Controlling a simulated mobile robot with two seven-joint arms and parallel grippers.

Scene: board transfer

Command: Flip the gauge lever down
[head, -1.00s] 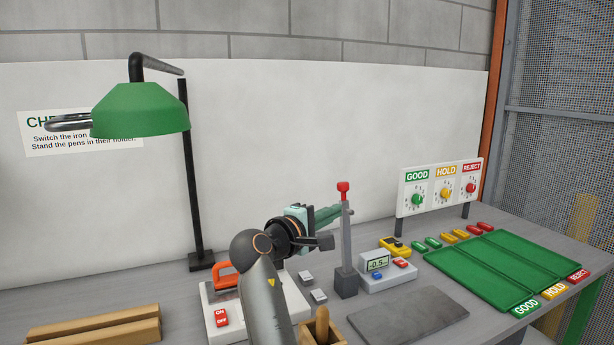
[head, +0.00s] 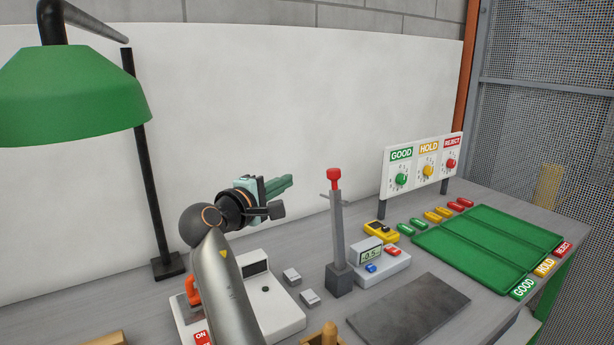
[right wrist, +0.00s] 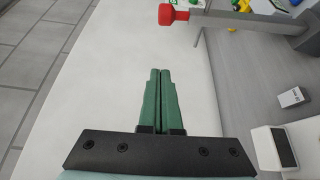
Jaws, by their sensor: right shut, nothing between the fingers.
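The gauge lever has a red knob (head: 334,178) on top of a tall grey post (head: 338,235), which rises from a dark block (head: 339,280) on the bench. The knob is up and the post stands nearly upright. A thin bar crosses just below the knob. In the right wrist view the red knob (right wrist: 172,14) shows at the top, beyond the fingertips. My right gripper (head: 291,181) is shut and empty, with green fingers pointing right. In the head view its tips are left of the knob, at about its height, with a gap between. My left gripper is out of view.
A grey gauge box (head: 383,262) with a small display stands right of the post. A dark slab (head: 408,306) lies in front. Green trays (head: 485,240) and a dial board (head: 422,172) are farther right. A green lamp (head: 70,95) hangs at left.

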